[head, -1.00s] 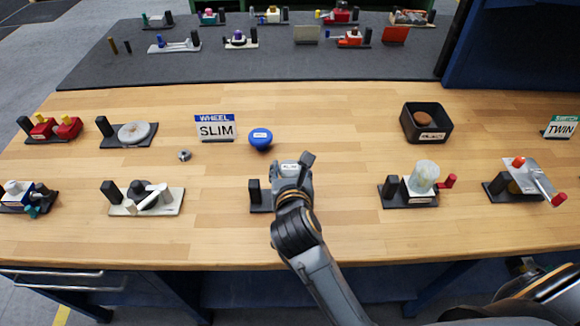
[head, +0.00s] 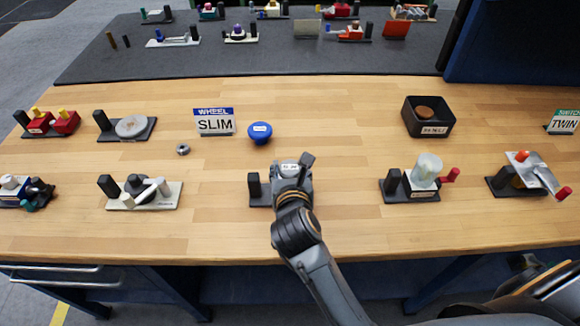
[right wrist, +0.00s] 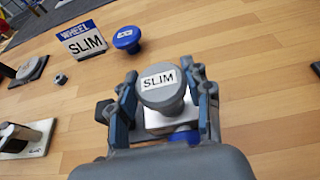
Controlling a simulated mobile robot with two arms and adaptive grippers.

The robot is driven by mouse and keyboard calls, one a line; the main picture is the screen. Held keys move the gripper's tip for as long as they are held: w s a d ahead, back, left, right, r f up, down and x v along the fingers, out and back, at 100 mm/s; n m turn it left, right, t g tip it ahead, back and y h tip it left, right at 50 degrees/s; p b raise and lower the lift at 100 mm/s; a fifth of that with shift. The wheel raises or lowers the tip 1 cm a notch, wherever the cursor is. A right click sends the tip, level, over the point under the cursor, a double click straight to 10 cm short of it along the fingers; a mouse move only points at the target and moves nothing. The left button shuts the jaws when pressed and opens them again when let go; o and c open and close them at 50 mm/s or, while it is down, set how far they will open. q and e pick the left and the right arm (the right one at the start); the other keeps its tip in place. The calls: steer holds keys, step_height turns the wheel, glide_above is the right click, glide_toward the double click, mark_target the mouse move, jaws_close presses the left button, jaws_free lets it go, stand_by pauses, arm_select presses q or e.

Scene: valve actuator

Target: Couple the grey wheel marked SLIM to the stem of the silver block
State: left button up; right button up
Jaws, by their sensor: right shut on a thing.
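The grey wheel marked SLIM (right wrist: 162,90) is between the fingers of my right gripper (right wrist: 163,100), which is shut on it. Its label faces the right wrist camera. The silver block (right wrist: 158,121) shows just below and behind the wheel, with a blue part under its edge. The block's stem is hidden by the wheel, so I cannot tell whether the two touch. In the head view my right gripper (head: 291,176) is over the block's black base (head: 257,199) and covers most of the block. My left gripper is not in view.
A blue wheel (head: 260,132) and the WHEEL SLIM sign (head: 215,122) stand behind the gripper. A small metal nut (head: 183,149) lies to the left. Other fixtures flank it, a white-based one (head: 143,194) and one with a red handle (head: 424,178). Bare wood lies between.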

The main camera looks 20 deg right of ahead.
mark_target(290, 174)
steer(key=o, duration=1.3)
steer(key=v, duration=0.7)
steer(key=shift+s+r, duration=0.1)
steer(key=shift+s, duration=0.1)
